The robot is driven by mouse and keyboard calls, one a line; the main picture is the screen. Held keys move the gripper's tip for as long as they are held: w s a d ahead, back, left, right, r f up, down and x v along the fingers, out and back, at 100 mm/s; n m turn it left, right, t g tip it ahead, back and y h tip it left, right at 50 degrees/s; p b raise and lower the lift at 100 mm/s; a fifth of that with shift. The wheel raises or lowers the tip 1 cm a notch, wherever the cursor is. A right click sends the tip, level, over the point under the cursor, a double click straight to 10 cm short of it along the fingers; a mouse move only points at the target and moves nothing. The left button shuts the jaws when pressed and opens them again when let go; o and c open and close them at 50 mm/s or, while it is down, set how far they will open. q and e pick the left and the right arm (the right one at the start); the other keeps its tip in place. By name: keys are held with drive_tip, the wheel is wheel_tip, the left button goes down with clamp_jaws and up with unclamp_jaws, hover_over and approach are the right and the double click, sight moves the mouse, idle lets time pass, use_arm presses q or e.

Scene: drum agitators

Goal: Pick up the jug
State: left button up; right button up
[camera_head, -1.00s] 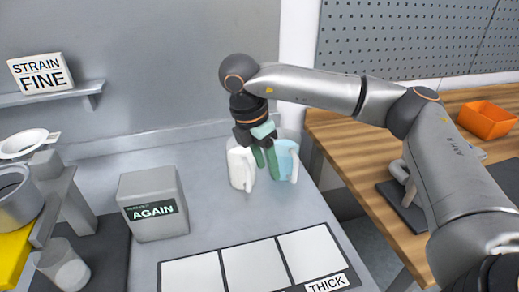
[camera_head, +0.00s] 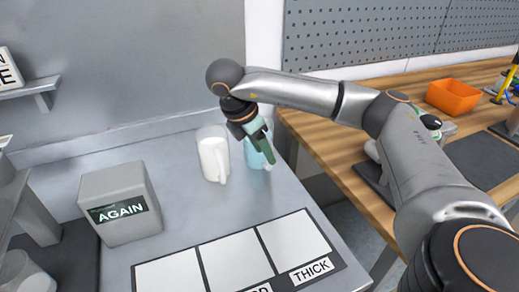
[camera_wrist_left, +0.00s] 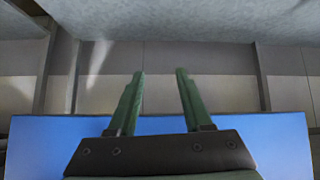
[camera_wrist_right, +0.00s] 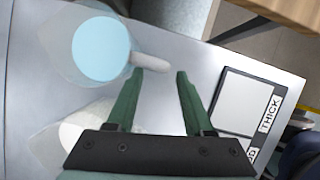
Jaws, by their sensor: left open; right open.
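Two clear jugs stand upright side by side on the grey bench. One holds white contents (camera_head: 214,160); the other holds light blue contents (camera_head: 253,155) and is partly hidden behind my right gripper (camera_head: 268,158). In the right wrist view, the blue jug (camera_wrist_right: 100,48) is at the upper left, its handle (camera_wrist_right: 150,62) reaching toward the space between my open, empty right fingers (camera_wrist_right: 160,72). The white jug (camera_wrist_right: 72,138) is at the lower left, partly covered by the gripper body. My left gripper (camera_wrist_left: 160,72) is open and empty, away from the jugs.
A grey box marked AGAIN (camera_head: 120,205) stands left of the jugs. White panels with a THICK label (camera_head: 311,270) lie at the bench front. A wooden bench (camera_head: 340,140) with an orange bin (camera_head: 453,96) is at the right. A wall stands behind the jugs.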

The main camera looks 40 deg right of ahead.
drive_tip(key=x, duration=0.4)
drive_tip(key=shift+s, duration=0.2)
drive_tip(key=shift+r, duration=0.1)
drive_tip(key=shift+c, duration=0.4)
drive_tip(key=shift+a, duration=0.1)
clamp_jaws()
drive_tip(key=shift+r, duration=0.1)
idle(0.4)
